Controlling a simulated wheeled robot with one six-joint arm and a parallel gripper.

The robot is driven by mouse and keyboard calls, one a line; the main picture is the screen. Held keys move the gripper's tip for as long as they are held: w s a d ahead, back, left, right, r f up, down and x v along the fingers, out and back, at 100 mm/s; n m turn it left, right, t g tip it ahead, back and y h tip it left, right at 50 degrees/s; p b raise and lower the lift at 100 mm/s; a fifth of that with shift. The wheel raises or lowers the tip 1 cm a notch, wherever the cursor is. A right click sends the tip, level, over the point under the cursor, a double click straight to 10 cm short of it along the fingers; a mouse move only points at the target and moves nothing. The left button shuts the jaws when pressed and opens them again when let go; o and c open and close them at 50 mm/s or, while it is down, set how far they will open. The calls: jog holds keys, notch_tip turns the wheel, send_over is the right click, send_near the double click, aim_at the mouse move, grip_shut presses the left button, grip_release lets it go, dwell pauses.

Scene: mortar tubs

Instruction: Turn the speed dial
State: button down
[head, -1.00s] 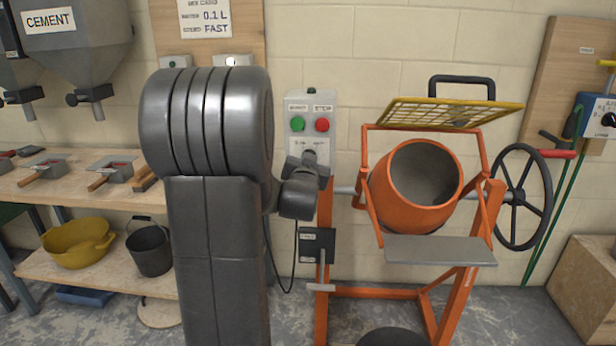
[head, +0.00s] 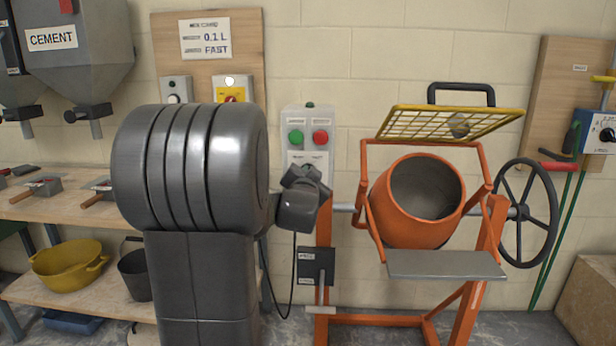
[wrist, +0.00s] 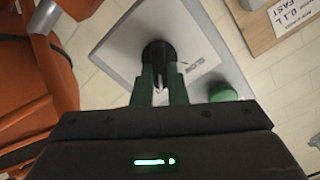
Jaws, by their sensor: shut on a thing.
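The speed dial is a black round knob (wrist: 158,53) on the face of the grey control box (wrist: 185,30) in the wrist view. My gripper (wrist: 163,78) is shut on this knob, with one green finger on each side of it. In the head view the control box (head: 295,116) hangs on the wall left of the orange mixer, with a green button (head: 296,138) and a red button (head: 320,138). My gripper (head: 308,178) is in front of the box's lower part and hides the dial there.
The orange mixer (head: 415,222) with a raised yellow grate (head: 440,122) and black handwheel (head: 528,215) stands right of the box. A card (head: 205,38) on a board reads 0.1 L and FAST. A shelf (head: 75,213) with a yellow tub (head: 68,265) is at left.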

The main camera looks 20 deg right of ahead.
jog(key=shift+r, duration=0.1)
jog(key=c, duration=1.4)
grip_release()
jog(key=shift+c, duration=0.2)
jog(key=shift+s, duration=0.1)
jog(key=v, duration=1.3)
jog(key=shift+s, duration=0.3)
jog(key=shift+w+a, duration=0.1)
jog(key=shift+w, duration=0.05)
jog(key=x, duration=1.3)
jog(key=shift+w, duration=0.25)
